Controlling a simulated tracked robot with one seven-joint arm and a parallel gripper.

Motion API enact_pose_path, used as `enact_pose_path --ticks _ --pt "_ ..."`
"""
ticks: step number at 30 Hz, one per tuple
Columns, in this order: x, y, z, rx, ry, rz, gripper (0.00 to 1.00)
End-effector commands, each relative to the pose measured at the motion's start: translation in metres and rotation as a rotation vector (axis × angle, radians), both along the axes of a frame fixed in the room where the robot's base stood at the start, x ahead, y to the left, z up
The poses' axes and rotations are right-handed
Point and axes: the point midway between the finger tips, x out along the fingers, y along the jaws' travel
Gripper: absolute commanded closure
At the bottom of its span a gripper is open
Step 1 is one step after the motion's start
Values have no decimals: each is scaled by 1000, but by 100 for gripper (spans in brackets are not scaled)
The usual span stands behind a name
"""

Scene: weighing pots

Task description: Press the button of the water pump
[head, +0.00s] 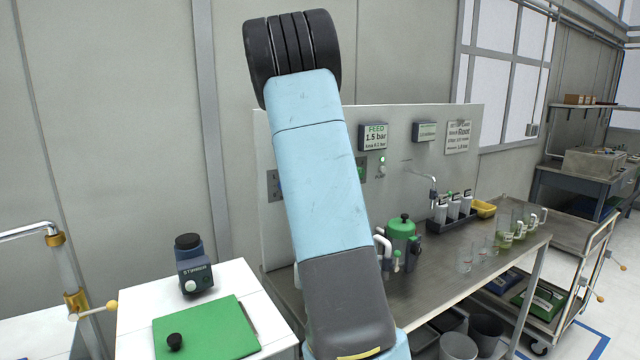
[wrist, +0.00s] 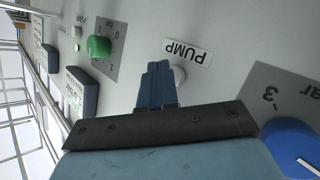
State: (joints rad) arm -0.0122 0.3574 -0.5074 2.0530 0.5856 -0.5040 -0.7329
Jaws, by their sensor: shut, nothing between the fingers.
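In the wrist view a white round button (wrist: 180,76) sits on the grey panel just below a white label reading PUMP (wrist: 187,53), which appears upside down. My gripper (wrist: 158,68) is shut and empty. Its fingertips point at the panel and lie just left of the button in the picture, partly covering it. I cannot tell whether they touch the button or the panel. In the head view my arm hides the button and the gripper.
A green knob (wrist: 98,46) and a blue knob (wrist: 290,145) stick out from the panel on either side. The upright panel (head: 455,190) stands behind a steel bench (head: 500,262) holding a green-lidded pot (head: 402,235), a tap and glass jugs.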

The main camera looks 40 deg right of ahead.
Motion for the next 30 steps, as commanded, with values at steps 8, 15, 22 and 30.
enact_pose_path --ticks 8,15,22,30 --pt "0 0 0 0 0 0 100" --pt "0 0 0 0 0 0 100" --pt "5 0 1 -1 1 0 100" --pt "9 -1 2 -2 -2 0 100"
